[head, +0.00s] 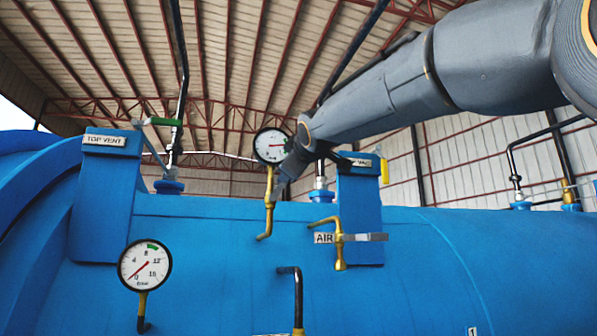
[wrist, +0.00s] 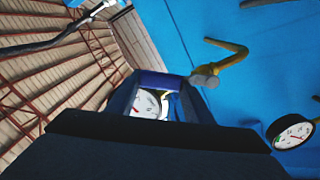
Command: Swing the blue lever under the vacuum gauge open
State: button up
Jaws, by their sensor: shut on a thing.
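The vacuum gauge (head: 271,145) is a round white dial on a bent brass pipe (head: 266,215) in front of the blue vessel. My gripper (head: 279,183) reaches down from the upper right, just right of that pipe below the dial. In the wrist view my gripper (wrist: 168,88) has its dark jaws around a dark blue bar, the blue lever (wrist: 165,80), and is shut on it. A white dial (wrist: 147,103) shows between the jaws, partly covered. In the head view the lever is hidden by my gripper.
A label post marked TOP VENT (head: 104,190) and a green-handled valve (head: 163,122) stand to the left. A second blue post (head: 362,220), a brass AIR valve (head: 339,240) and a lower pressure gauge (head: 145,265) are close by. The brass pipe (wrist: 228,55) passes near the jaws.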

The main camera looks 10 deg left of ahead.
jog(key=shift+s+a+r+n+p, duration=0.2)
jog(key=shift+s+a+n, duration=0.2)
jog(key=shift+a+n, duration=0.65)
jog(key=shift+s+a+r+n+p, duration=0.15)
jog(key=shift+s+a+n+p, duration=0.25)
jog(key=shift+n, duration=1)
jog(key=shift+s+a+r+n+p, duration=0.1)
jog(key=shift+s+a+r+n, duration=0.2)
jog(key=shift+a+n, duration=0.8)
jog(key=shift+s+d+f, duration=0.1)
jog(key=shift+d, duration=0.1)
jog(key=o, duration=1.2)
jog(key=shift+a, duration=0.1)
jog(key=shift+b+v, duration=1.65)
jog(key=shift+v, duration=2.3)
